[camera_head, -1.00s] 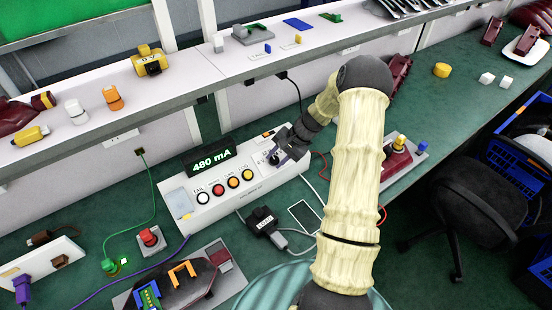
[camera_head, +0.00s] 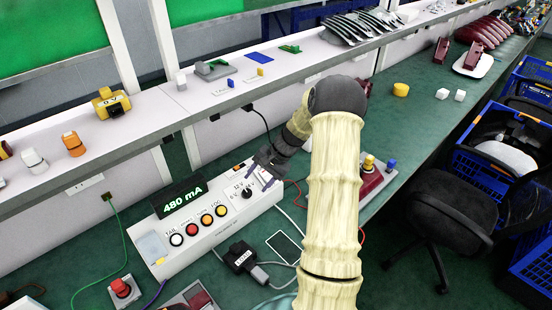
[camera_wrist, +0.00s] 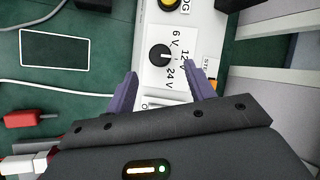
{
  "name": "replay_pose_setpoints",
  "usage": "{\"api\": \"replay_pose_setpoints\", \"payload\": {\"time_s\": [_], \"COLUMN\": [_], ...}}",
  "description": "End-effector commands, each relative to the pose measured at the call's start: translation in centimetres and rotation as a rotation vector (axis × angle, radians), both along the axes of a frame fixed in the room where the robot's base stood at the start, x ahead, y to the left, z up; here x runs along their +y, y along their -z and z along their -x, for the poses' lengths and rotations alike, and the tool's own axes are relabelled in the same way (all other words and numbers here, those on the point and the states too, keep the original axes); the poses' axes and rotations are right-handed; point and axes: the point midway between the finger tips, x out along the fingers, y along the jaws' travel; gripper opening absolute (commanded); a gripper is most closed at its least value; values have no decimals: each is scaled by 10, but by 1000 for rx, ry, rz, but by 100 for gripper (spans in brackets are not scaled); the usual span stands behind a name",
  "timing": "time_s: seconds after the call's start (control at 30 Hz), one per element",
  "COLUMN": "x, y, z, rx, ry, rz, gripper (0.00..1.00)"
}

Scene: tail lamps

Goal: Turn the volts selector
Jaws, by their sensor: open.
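The volts selector is a round black knob (camera_head: 247,192) on the white tester box (camera_head: 215,229). It also shows in the wrist view (camera_wrist: 161,57), with 6 V, 12 V and 24 V printed around its right side. A light pointer line on it faces roughly right, near the 12 V mark. My gripper (camera_head: 268,178) is open and empty, just beyond and right of the knob in the head view. In the wrist view its two purple fingers (camera_wrist: 162,86) stand apart, with the knob above and between their tips. No contact with the knob shows.
Lit buttons (camera_head: 206,219) stand in a row left of the knob, below a display (camera_head: 180,197) reading 480 mA. A black adapter (camera_head: 240,257) and a phone-like slab (camera_head: 285,247) lie in front. A shelf (camera_head: 215,110) runs behind; a red fixture (camera_head: 377,180) stands right.

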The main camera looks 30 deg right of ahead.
Motion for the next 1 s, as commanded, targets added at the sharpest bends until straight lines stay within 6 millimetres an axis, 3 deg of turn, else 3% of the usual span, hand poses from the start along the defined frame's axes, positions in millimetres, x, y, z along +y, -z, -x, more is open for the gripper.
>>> {"api": "replay_pose_setpoints", "payload": {"time_s": [0.5,0.7,1.0], "x": [-52,-59,-59], "y": [-83,-95,-96], "z": [20,23,23], "rx": [-4,-3,-2], "ry": [2,1,1], "rz": [3,2,1], "gripper": [54,54,54]}}
